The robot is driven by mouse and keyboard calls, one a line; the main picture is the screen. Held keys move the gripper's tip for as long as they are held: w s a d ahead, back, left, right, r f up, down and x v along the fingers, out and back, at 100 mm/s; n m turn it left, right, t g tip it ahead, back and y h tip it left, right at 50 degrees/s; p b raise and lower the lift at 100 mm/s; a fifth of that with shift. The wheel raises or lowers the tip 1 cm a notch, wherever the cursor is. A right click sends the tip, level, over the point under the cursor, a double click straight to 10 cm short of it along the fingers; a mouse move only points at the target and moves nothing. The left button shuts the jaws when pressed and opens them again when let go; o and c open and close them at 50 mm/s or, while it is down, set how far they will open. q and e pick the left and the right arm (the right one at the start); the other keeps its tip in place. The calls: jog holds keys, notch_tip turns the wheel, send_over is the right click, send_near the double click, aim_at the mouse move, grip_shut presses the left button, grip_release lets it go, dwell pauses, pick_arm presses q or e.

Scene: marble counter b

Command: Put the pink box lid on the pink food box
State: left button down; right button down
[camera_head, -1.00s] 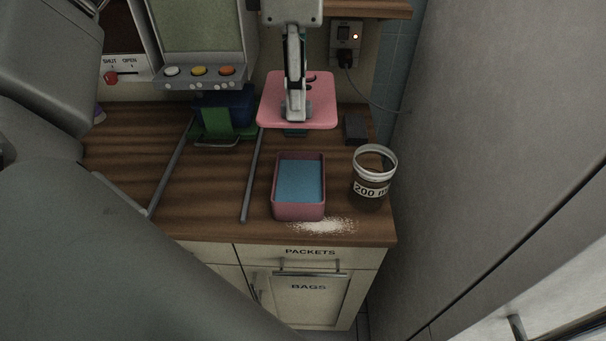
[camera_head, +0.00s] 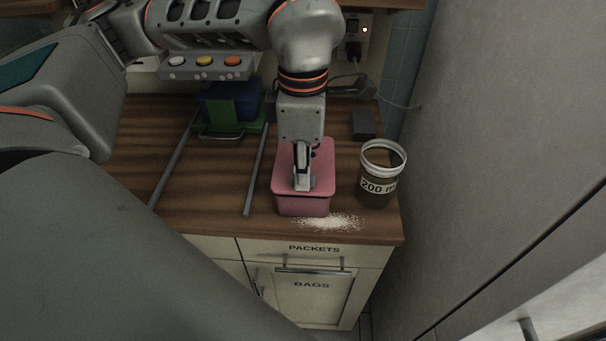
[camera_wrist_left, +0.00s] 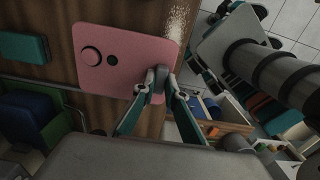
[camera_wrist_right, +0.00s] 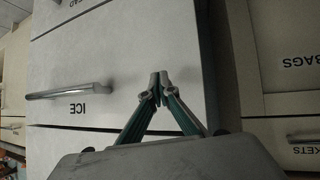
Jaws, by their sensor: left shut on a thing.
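The pink box lid (camera_head: 286,170) lies flat over the pink food box (camera_head: 302,207) in the head view and hides its opening. The box's front wall shows directly below the lid's near edge; I cannot tell whether they touch all round. My left gripper (camera_head: 304,184) points down and is shut on the lid's raised part. My right gripper (camera_wrist_right: 158,80) is shut and empty, in front of a drawer marked ICE.
A brown jar (camera_head: 376,190) with a white rim stands close right of the box. White powder (camera_head: 330,222) lies at the counter's front edge. A dark block (camera_head: 362,124) is behind the jar. Grey rods (camera_head: 254,178) and a blue thing in a green holder (camera_head: 232,106) are left.

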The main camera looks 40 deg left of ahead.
pick_arm(q)
jog(key=shift+f, duration=0.55)
jog(key=shift+f, duration=0.1)
jog(key=c, duration=2)
grip_release()
jog(key=shift+c, duration=0.2)
